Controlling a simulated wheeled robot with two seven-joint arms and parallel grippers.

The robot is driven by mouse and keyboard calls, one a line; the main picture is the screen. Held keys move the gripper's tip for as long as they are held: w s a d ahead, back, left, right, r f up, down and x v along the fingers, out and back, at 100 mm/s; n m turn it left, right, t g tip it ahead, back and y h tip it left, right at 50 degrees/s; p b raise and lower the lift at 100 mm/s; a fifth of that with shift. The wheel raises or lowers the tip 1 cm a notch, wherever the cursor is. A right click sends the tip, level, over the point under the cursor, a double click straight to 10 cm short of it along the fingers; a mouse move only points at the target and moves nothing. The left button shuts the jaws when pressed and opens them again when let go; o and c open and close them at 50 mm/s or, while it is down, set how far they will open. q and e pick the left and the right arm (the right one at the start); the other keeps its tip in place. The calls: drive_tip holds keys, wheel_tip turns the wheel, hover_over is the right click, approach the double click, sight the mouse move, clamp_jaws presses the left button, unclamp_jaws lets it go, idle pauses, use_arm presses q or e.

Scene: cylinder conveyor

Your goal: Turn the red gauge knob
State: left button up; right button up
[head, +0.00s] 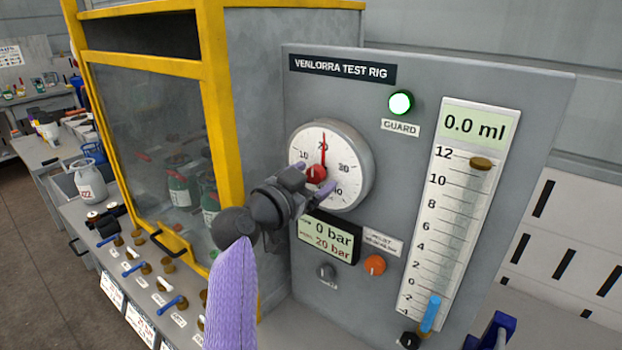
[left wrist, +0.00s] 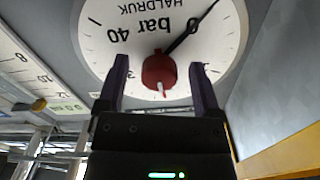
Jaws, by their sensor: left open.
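The red gauge knob (head: 316,174) sits at the middle of a round white pressure gauge (head: 350,160) on the grey test rig panel. A red pointer (head: 323,147) stands close to upright on the dial in the head view. My left gripper (head: 322,183) is in front of the lower part of the dial. In the left wrist view the open fingers (left wrist: 158,80) stand on either side of the red knob (left wrist: 158,70), with gaps to it. A white mark shows on the knob. A dark needle (left wrist: 192,28) also shows there. My right gripper is not in view.
A display (head: 328,238) reading 0 bar and 20 bar, an orange knob (head: 375,265) and a green lamp (head: 400,103) are on the panel. A tall scale (head: 455,210) stands at right. A yellow-framed guard (head: 215,110) closes in the left side.

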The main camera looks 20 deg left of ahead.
use_arm(q)
clamp_jaws()
idle(0.3)
drive_tip(key=n+p, duration=0.1)
drive_tip(key=n, duration=0.2)
drive_tip(key=shift+r+p, duration=0.15)
drive_tip(key=shift+p, duration=0.25)
drive_tip(key=n+p, duration=0.2)
drive_tip(key=n, duration=0.1)
drive_tip(key=shift+s+d+n, duration=0.1)
drive_tip(key=shift+d+n, duration=0.05)
drive_tip(key=shift+n, duration=0.25)
drive_tip(key=shift+n+p, duration=0.55)
drive_tip(key=shift+n, duration=0.65)
drive_tip(key=shift+n+p, duration=0.45)
drive_tip(key=shift+n, duration=0.95)
